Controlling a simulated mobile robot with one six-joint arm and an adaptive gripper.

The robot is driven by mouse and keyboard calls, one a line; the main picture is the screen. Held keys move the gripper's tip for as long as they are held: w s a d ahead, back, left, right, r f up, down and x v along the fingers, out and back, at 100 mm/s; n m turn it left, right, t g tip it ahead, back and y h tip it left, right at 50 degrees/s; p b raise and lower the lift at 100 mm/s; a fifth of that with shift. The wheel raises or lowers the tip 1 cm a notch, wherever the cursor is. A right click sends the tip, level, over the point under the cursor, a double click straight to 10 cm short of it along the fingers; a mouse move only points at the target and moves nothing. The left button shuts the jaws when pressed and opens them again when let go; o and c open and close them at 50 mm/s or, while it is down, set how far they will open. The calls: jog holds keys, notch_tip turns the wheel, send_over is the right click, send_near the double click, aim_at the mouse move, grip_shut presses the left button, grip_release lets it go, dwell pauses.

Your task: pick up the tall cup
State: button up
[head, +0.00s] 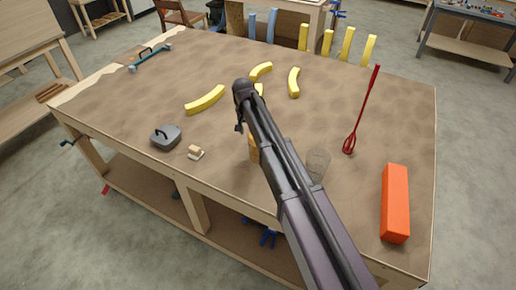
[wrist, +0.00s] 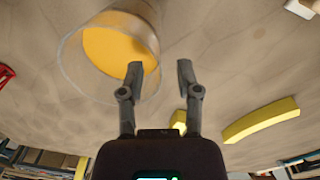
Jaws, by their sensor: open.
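A clear, see-through cup (head: 318,163) stands on the worktable, right of my arm in the head view. An orange-yellow upright thing (head: 254,150) is partly hidden behind my arm. In the wrist view, a large clear rounded wall (wrist: 72,60) with an orange-yellow face (wrist: 112,48) fills the upper left. I cannot tell whether these are one vessel or two overlapping. My gripper (wrist: 159,70) is open, with its fingers apart and nothing gripped. Its left fingertip overlaps the orange-yellow face in the picture; contact cannot be told. The gripper (head: 241,112) is above the table's middle in the head view.
A red whisk (head: 349,143) and an orange-red block (head: 395,204) lie to the right. Yellow curved pieces (head: 205,100) lie beyond. The table (head: 370,95) has free room at the back right.

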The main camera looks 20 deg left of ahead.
jog(key=shift+d+f+b, duration=0.15)
jog(key=shift+f+b, duration=1.15)
jog(key=shift+b, duration=0.05)
jog(key=shift+d+f+b, duration=0.1)
jog(key=shift+f+b, duration=1.2)
grip_shut()
